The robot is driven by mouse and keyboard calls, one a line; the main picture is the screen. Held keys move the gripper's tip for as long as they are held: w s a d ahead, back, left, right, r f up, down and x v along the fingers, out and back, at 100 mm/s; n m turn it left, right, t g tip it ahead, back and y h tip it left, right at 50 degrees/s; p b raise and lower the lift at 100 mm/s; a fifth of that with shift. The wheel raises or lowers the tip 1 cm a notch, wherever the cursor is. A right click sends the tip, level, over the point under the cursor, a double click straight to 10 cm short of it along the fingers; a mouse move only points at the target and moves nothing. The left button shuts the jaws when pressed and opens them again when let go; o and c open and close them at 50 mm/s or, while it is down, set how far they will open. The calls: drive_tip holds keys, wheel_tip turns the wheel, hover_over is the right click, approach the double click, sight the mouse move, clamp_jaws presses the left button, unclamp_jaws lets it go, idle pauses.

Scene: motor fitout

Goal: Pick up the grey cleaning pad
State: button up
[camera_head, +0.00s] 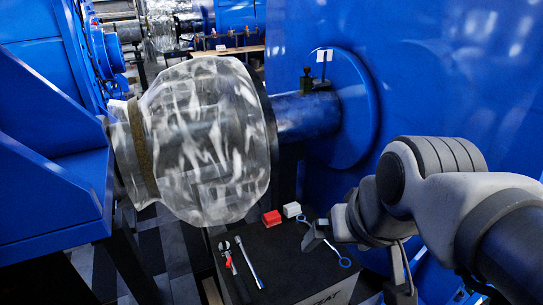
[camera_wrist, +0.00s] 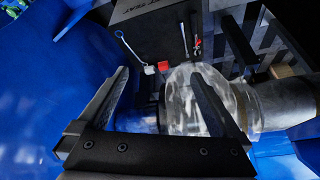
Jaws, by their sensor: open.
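A small pale grey block (camera_head: 292,210), which looks like the cleaning pad, lies at the back edge of a black box top (camera_head: 290,262), beside a red block (camera_head: 271,218). In the wrist view the pale block (camera_wrist: 150,70) shows between my fingers, beyond their tips, with the red block (camera_wrist: 163,66) touching or close to it. My gripper (camera_wrist: 159,74) is open and empty, its two dark fingers wide apart. In the head view my wrist is to the right of the blocks, and the fingers are partly hidden by the arm.
A blue-ended wrench (camera_head: 338,256), a second wrench (camera_head: 249,262) and red-handled pliers (camera_head: 228,257) lie on the box top. Blue machine walls (camera_head: 440,80) stand close on the right.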

drive_tip(key=w+a+f+m+y+b, duration=0.4)
drive_tip(key=w+f+m, duration=0.3)
drive_tip(key=w, duration=0.3)
drive_tip(key=w+a+f+m+y+b, duration=0.45)
drive_tip(key=w+f+m, duration=0.25)
drive_tip(key=w, duration=0.3)
drive_tip(key=m+t+h+b, duration=0.4)
drive_tip(key=m+t+b, duration=0.4)
drive_tip(key=m, duration=0.9)
approach(294, 209)
drive_tip(key=shift+g, duration=0.4)
drive_tip(key=w, duration=0.2)
drive_tip(key=w+a, duration=0.1)
drive_tip(key=w, duration=0.1)
drive_tip(key=w+a, duration=0.1)
drive_tip(key=w, duration=0.1)
drive_tip(key=shift+a+f+b, duration=0.25)
drive_tip(key=shift+f+b, duration=0.15)
drive_tip(key=shift+d+f+b+x, duration=0.15)
drive_tip(key=shift+b+x, duration=0.1)
drive_tip(key=shift+x, duration=0.65)
drive_tip(key=shift+f+b+x, duration=0.15)
drive_tip(key=shift+b+x, duration=0.05)
drive_tip(key=shift+x, duration=0.7)
drive_tip(key=shift+d+f+b+x, duration=0.15)
drive_tip(key=shift+b+x, duration=0.1)
drive_tip(key=shift+x, duration=0.6)
drive_tip(key=shift+s, duration=0.1)
